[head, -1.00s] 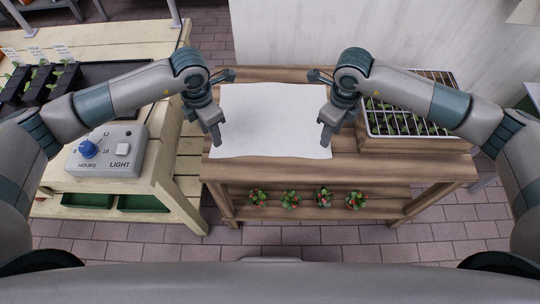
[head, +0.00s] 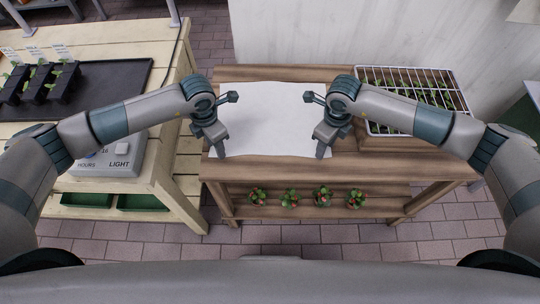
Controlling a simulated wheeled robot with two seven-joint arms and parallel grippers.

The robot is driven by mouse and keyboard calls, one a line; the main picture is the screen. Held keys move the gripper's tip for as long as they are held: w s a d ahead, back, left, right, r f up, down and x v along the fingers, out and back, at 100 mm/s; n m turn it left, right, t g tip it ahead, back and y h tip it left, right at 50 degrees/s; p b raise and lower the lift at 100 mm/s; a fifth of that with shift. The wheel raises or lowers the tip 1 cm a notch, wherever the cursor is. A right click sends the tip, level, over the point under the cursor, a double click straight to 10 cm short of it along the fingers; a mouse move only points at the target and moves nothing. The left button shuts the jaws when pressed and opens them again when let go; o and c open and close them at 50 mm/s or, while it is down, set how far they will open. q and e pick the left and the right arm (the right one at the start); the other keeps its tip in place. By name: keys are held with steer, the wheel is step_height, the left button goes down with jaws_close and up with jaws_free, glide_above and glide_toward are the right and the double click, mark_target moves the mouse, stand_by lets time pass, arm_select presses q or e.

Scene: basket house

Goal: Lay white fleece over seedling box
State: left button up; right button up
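The white fleece (head: 270,118) lies spread as a pale sheet on the wooden bench. The seedling box (head: 418,128) stands at the bench's right end, with green seedlings under a white wire grid; my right arm hides part of it. The fleece lies to its left and does not cover it. My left gripper (head: 221,148) points down at the fleece's near left corner, and my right gripper (head: 322,150) points down at its near right corner. Both fingertips are close to the sheet. I cannot tell whether either is shut on it.
A pale wooden table (head: 166,140) on the left holds a dark tray (head: 105,82), black seedling pots (head: 40,84) and a light timer (head: 118,162). Several red-and-green plants (head: 290,199) stand on the shelf below the bench. A pale wall rises behind the bench.

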arm_select(q)
steer(key=shift+f, duration=0.1)
steer(key=shift+c, duration=0.2)
arm_select(e)
steer(key=shift+f, duration=0.1)
steer(key=shift+c, duration=0.2)
arm_select(q)
jaws_close()
arm_select(e)
jaws_close()
arm_select(q)
steer(key=shift+a, duration=0.1)
arm_select(e)
steer(key=shift+d, duration=0.1)
